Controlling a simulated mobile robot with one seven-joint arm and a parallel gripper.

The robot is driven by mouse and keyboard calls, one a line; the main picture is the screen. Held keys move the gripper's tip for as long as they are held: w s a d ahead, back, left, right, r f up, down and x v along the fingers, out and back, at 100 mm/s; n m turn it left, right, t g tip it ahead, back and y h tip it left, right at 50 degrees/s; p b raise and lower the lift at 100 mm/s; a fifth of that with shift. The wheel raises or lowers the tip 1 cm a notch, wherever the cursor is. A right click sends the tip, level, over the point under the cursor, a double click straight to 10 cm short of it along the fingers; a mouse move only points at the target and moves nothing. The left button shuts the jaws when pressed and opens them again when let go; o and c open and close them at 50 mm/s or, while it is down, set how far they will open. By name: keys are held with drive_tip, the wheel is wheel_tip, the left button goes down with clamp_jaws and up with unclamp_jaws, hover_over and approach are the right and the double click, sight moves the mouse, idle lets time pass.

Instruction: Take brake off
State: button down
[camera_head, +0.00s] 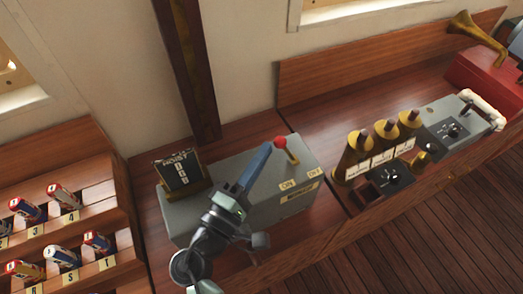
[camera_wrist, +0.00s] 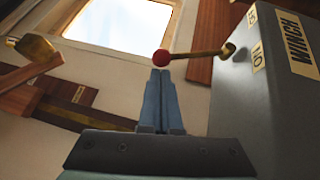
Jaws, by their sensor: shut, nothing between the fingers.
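The grey winch box (camera_head: 300,160) stands on the wooden counter. Its brass lever (camera_head: 289,155) ends in a red ball knob (camera_head: 280,141) and leans left, toward the side of the ON label (camera_head: 287,185); the OFF label (camera_head: 314,172) is to the right. My gripper (camera_head: 266,148) is shut and empty, its blue fingers just left of the knob. In the wrist view, the red knob (camera_wrist: 161,57) is right at the fingertips (camera_wrist: 160,73); whether they touch, I cannot tell. The lever (camera_wrist: 200,53) runs right to the box (camera_wrist: 240,95), where a WINCH label (camera_wrist: 296,43) shows.
A wooden rack (camera_head: 75,235) holds several numbered cartridges at the left. Several brass cylinders (camera_head: 384,143) and a grey panel (camera_head: 453,128) stand to the right. A wall post (camera_head: 190,70) rises behind.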

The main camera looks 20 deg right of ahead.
drive_tip(key=shift+r, duration=0.1)
idle(0.3)
drive_tip(key=shift+d+r+p, duration=0.2)
drive_tip(key=shift+d+p, duration=0.05)
drive_tip(key=shift+p, duration=0.4)
drive_tip(key=shift+d+r+m, duration=0.1)
drive_tip(key=shift+r+m, duration=0.05)
drive_tip(key=shift+m, duration=0.15)
drive_tip(key=d+r+m+g+y+p, duration=0.2)
drive_tip(key=d+y+p, duration=0.3)
drive_tip(key=d+p, duration=0.4)
drive_tip(key=shift+w+r+m+g+p, duration=0.15)
drive_tip(key=shift+r+m+g+p, duration=0.45)
drive_tip(key=shift+p, duration=1.25)
drive_tip(key=shift+d+f, duration=0.15)
drive_tip(key=shift+f, duration=0.05)
drive_tip(key=shift+r, duration=0.1)
